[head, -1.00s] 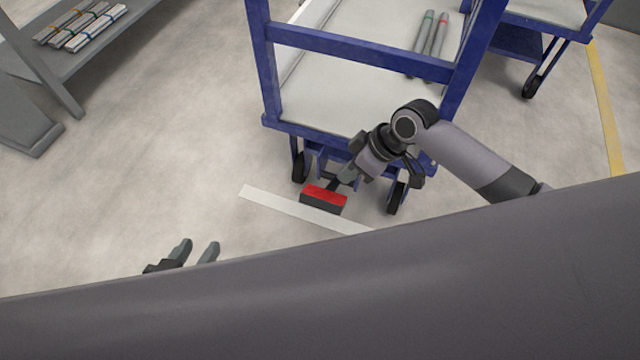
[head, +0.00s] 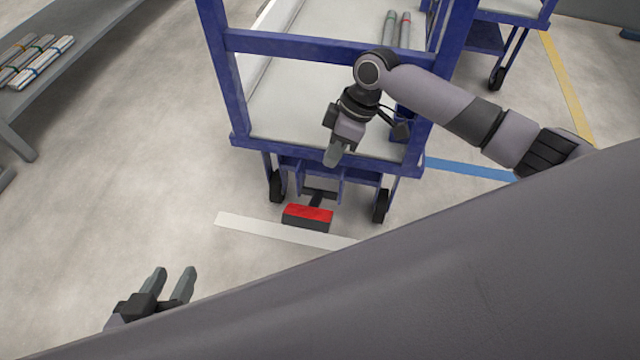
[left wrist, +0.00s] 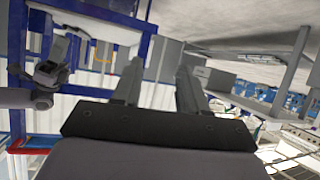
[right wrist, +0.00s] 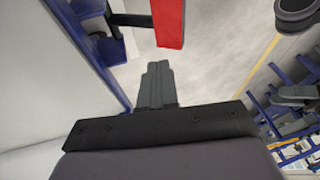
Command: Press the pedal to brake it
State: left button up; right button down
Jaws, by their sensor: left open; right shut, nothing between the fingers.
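The red-topped pedal (head: 308,213) sits low at the near end of the blue cart (head: 330,47), between its two front wheels. Its red face also shows in the right wrist view (right wrist: 168,22), beyond my fingertips. My right gripper (head: 333,157) is shut and empty, above and behind the pedal, near the cart's lower front rail and apart from the pedal. My left gripper (head: 174,281) is open and empty, low at the left over the floor. It also shows open in the left wrist view (left wrist: 160,85).
A white floor strip (head: 275,230) runs just in front of the pedal. Grey and coloured-band pipes (head: 398,30) lie on the cart deck. A grey table (head: 85,50) with pipes stands at the upper left. The floor at left is clear.

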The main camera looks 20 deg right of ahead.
jog(key=b, duration=0.4)
send_over(310, 212)
jog(key=w+d, duration=0.2)
jog(key=d, duration=0.1)
jog(key=f, duration=0.9)
jog(key=shift+a+f, duration=0.25)
jog(key=shift+f, duration=0.1)
jog(key=shift+s+a+f+b, duration=0.3)
jog(key=shift+s+f, duration=0.3)
jog(key=shift+f, duration=0.25)
jog(key=shift+s+a+f, duration=0.25)
jog(key=shift+s+f, duration=0.1)
jog(key=shift+f, duration=0.15)
pick_arm(q)
jog(key=d+h, duration=0.1)
jog(key=w+d, duration=0.1)
jog(key=d+f+n+h, duration=0.1)
jog(key=d, duration=0.1)
jog(key=shift+w+f+h, duration=0.1)
jog(key=shift+w+h, duration=0.05)
jog(key=shift+h, duration=0.15)
